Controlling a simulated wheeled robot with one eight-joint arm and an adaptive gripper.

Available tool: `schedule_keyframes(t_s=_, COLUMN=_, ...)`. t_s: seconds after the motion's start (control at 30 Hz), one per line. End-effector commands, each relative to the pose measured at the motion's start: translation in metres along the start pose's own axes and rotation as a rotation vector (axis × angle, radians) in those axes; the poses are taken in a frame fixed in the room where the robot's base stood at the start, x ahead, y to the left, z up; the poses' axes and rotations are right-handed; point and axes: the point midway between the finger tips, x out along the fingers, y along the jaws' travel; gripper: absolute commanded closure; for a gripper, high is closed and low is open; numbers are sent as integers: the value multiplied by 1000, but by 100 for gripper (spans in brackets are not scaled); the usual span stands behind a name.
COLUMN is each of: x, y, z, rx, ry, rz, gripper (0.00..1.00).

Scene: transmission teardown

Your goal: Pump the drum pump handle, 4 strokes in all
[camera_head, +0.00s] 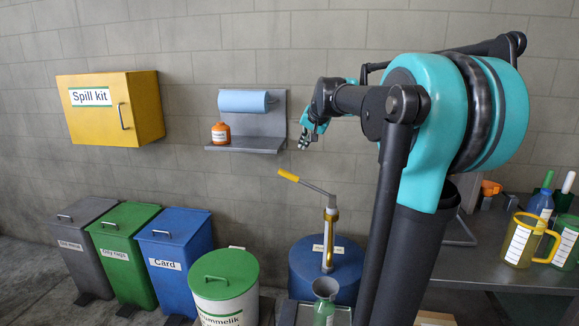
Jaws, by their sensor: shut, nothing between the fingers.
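The drum pump (329,236) stands upright on top of a blue drum (310,265). Its handle (306,184) is a grey lever with a yellow grip (288,175) at the left end, slanting up to the left. My gripper (304,142) is above the handle, to the upper right of the yellow grip in the picture. It is shut, empty and apart from the handle. My arm hides part of the drum's right side and the wall behind.
A grey wall shelf (248,143) with a blue paper roll and an orange bottle is left of my gripper. A yellow spill kit cabinet (112,110) hangs further left. Several bins stand below. A green-lidded drum (224,290) and a funnel (325,290) are near the pump. A bench (500,262) holds jugs.

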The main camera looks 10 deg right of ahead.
Motion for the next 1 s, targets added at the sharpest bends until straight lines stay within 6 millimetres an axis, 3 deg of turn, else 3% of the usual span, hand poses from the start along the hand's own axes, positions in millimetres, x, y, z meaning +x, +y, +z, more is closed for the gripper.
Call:
schedule_keyframes(t_s=0.33, x=12, y=0, z=0, rx=-2, ry=-1, rz=0, gripper=100)
schedule_keyframes(t_s=0.83, x=105, y=0, z=1, rx=-3, ry=-1, rz=0, gripper=100)
schedule_keyframes(t_s=1.0, x=120, y=0, z=20, rx=-2, ry=-1, rz=-1, gripper=100)
